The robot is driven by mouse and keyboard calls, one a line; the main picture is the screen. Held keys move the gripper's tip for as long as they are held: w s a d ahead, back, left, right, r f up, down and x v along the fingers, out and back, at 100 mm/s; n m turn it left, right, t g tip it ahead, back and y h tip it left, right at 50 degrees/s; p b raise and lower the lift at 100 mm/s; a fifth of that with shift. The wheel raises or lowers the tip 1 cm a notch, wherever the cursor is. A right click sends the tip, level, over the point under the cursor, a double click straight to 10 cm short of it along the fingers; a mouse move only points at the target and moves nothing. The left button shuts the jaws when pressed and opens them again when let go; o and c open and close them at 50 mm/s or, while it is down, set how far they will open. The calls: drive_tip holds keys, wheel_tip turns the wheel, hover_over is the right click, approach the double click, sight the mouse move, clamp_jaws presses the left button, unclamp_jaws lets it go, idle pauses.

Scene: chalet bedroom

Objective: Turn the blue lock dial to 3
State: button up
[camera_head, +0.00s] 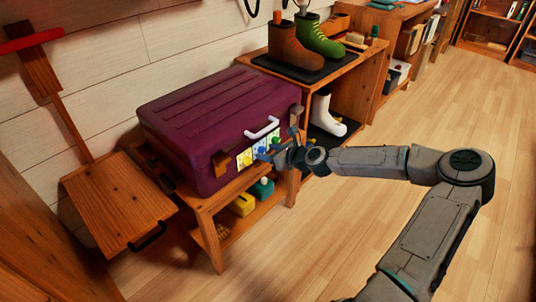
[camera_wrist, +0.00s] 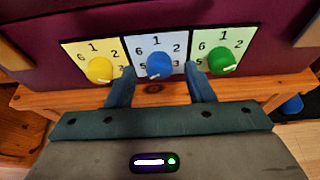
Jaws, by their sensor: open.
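A purple suitcase (camera_head: 205,120) carries three numbered lock dials on its front. The blue dial (camera_wrist: 159,65) is in the middle on a pale blue plate; 1, 2, 3, 5 and 6 show wholly or partly around it. Its white mark is at the lower edge; which number it points to I cannot tell. My gripper (camera_wrist: 159,71) is open, with one finger on each side of the blue dial and visible gaps between. In the head view my gripper (camera_head: 284,152) is at the suitcase front, partly hiding the dials.
The yellow dial (camera_wrist: 99,69) is close left of my fingers and the green dial (camera_wrist: 222,61) close right. The suitcase rests on a wooden bench (camera_head: 207,213). A boot rack (camera_head: 290,88) stands beside it. The floor (camera_head: 320,240) is clear.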

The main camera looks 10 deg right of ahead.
drive_tip(key=shift+w+a+f, duration=0.2)
drive_tip(key=shift+w+a, duration=0.15)
drive_tip(key=shift+w, duration=0.15)
drive_tip(key=c, duration=1)
drive_tip(key=shift+d, duration=0.15)
